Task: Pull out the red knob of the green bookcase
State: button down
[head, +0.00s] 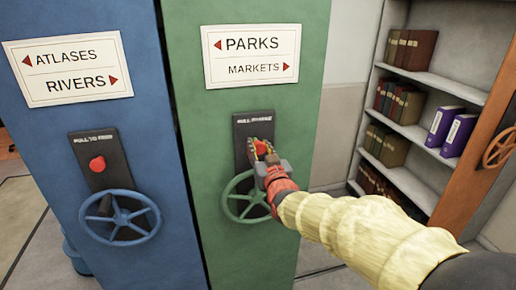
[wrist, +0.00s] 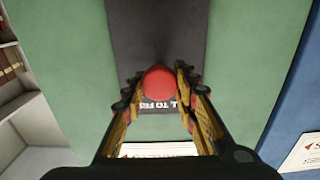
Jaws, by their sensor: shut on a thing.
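The green bookcase (head: 255,110) stands in the middle of the head view, with a dark plate (head: 243,130) on its end panel. Its red knob (head: 262,147) is at the plate, between my gripper's fingers. In the wrist view the red knob (wrist: 160,83) sits between the two fingertips, in front of the dark plate (wrist: 157,35). My gripper (head: 258,150) is shut on the knob; it also shows in the wrist view (wrist: 160,88). The fingers partly hide the plate and its lettering. I cannot tell how far the knob stands out.
A green handwheel (head: 233,206) sits just below my gripper. On the left, the blue bookcase (head: 60,130) has its own red knob (head: 97,164) and handwheel (head: 120,217). Open shelves (head: 443,85) with books and an orange-brown bookcase (head: 480,135) stand at the right.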

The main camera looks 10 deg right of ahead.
jog(key=shift+f, duration=0.15)
jog(key=c, duration=1.7)
grip_release()
jog(key=shift+c, duration=0.2)
jog(key=shift+o, duration=0.6)
jog(key=shift+s, duration=0.2)
jog(key=shift+o, duration=1.1)
jog(key=s, duration=1.2)
